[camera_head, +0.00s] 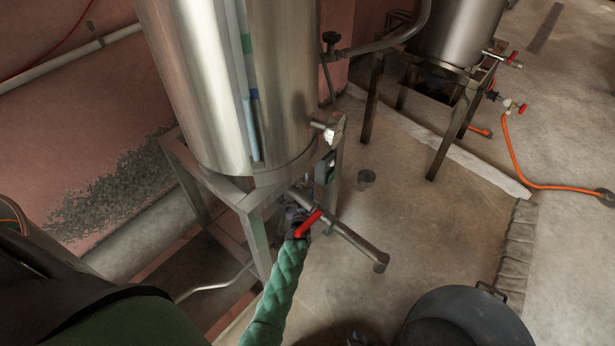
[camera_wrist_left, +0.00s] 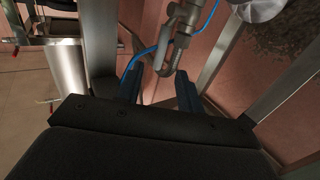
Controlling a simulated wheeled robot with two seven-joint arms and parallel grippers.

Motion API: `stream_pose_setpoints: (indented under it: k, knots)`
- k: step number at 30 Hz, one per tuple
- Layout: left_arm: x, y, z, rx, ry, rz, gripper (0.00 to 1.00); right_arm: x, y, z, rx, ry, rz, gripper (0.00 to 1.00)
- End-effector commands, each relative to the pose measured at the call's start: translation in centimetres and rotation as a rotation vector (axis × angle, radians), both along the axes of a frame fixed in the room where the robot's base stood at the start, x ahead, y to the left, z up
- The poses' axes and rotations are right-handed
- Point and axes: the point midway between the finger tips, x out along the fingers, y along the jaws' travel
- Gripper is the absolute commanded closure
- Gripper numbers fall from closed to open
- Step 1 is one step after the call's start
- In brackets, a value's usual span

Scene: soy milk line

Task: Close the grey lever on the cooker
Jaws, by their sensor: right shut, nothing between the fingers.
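The cooker is a large steel tank (camera_head: 235,90) on a metal frame (camera_head: 255,215) in the head view. A short spout with a small pale grey handle (camera_head: 328,133) sticks out of its lower right side. It may be the grey lever; I cannot tell its exact position. Below it, a valve with a red lever (camera_head: 308,223) joins a green hose. In the left wrist view, my left gripper (camera_wrist_left: 158,88) has its two dark blue fingers apart. Metal pipe fittings (camera_wrist_left: 180,35) show beyond the fingertips; I see no contact. My right gripper is not in view.
A grey pipe (camera_head: 352,240) juts out to the right below the cooker. The green hose (camera_head: 278,290) runs down toward me. A second steel tank (camera_head: 460,35) stands at the back right, with an orange hose (camera_head: 545,186) on the floor. The middle floor is mostly clear.

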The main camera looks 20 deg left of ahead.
Motion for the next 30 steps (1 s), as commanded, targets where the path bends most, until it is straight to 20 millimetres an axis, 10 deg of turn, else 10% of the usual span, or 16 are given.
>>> stream_pose_setpoints:
  k: [12, 27, 30]
  knots:
    - [5.3, 1.3, 0.0, 0.000, 0.001, -0.002, 0.63, 0.0, 0.0, -0.2, 0.000, -0.002, -0.001, 1.00]
    - [6.5, 1.6, 0.0, 0.000, 0.002, -0.002, 0.63, -0.1, 0.0, -0.2, 0.001, -0.003, -0.001, 1.00]
    - [6.4, 1.6, 0.0, 0.000, 0.002, -0.002, 0.83, -0.1, 0.0, -0.2, 0.001, -0.003, -0.001, 1.00]
